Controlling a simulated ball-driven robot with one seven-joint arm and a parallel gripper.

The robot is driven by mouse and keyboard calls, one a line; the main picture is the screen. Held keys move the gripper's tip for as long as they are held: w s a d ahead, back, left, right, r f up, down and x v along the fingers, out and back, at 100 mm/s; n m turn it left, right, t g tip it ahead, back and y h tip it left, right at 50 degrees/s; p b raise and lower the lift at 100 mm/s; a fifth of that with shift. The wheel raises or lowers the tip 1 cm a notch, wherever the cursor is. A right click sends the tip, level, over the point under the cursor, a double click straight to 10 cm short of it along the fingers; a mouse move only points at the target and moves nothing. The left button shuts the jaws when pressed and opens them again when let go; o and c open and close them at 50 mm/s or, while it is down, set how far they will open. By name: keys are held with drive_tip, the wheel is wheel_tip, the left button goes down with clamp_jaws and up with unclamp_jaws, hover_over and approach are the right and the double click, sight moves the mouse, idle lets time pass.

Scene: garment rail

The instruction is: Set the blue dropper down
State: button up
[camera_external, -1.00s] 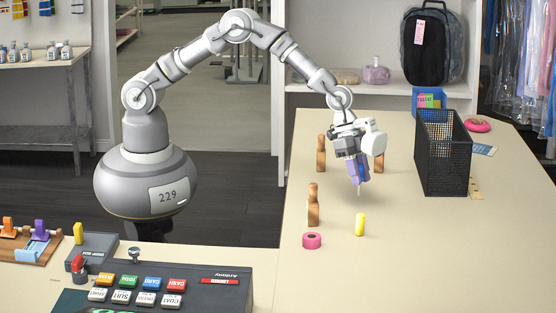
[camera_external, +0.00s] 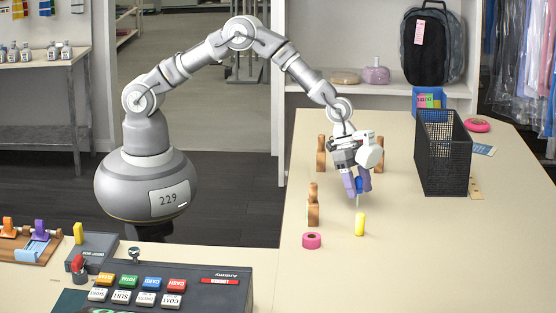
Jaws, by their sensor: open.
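The blue dropper (camera_external: 358,186) is upright between the purple fingers of my gripper (camera_external: 357,189), above the right-hand counter (camera_external: 420,250). Its pale thin tip points down and ends close to the counter top. I cannot tell for sure whether the tip touches the counter. My gripper is open, with a finger on each side of the dropper. Part of the dropper is hidden by the fingers.
A yellow cylinder (camera_external: 360,224) stands just in front of the dropper. A pink tape roll (camera_external: 312,240) and a wooden piece (camera_external: 313,207) are to the left. A black mesh basket (camera_external: 443,155) stands to the right. The counter's front right is clear.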

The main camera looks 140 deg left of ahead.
drive_tip(key=p+v, duration=0.2)
drive_tip(key=v, duration=1)
drive_tip(key=shift+r, duration=0.15)
drive_tip(key=w+d+r+t+y, duration=0.15)
drive_tip(key=d+r, duration=0.35)
drive_tip(key=r, duration=0.5)
drive_tip(key=w+d+r+t, duration=0.1)
drive_tip(key=d+r+t, duration=0.1)
drive_tip(key=d+r, duration=0.55)
drive_tip(key=w+d+r+t, duration=0.15)
drive_tip(key=d+r, duration=0.25)
drive_tip(key=r, duration=0.7)
drive_tip(key=s+d+r+t, duration=0.2)
drive_tip(key=s+d+r, duration=0.3)
drive_tip(key=r, duration=0.4)
drive_tip(key=s+d+r+t+h, duration=0.1)
drive_tip(key=s+d+r+t, duration=0.1)
drive_tip(key=s+d+r, duration=0.3)
drive_tip(key=s+d+r+t, duration=0.2)
drive_tip(key=s+d+r, duration=0.3)
drive_tip(key=r, duration=0.8)
drive_tip(key=shift+s+r, duration=0.2)
drive_tip(key=shift+s, duration=0.2)
drive_tip(key=shift+h, duration=0.25)
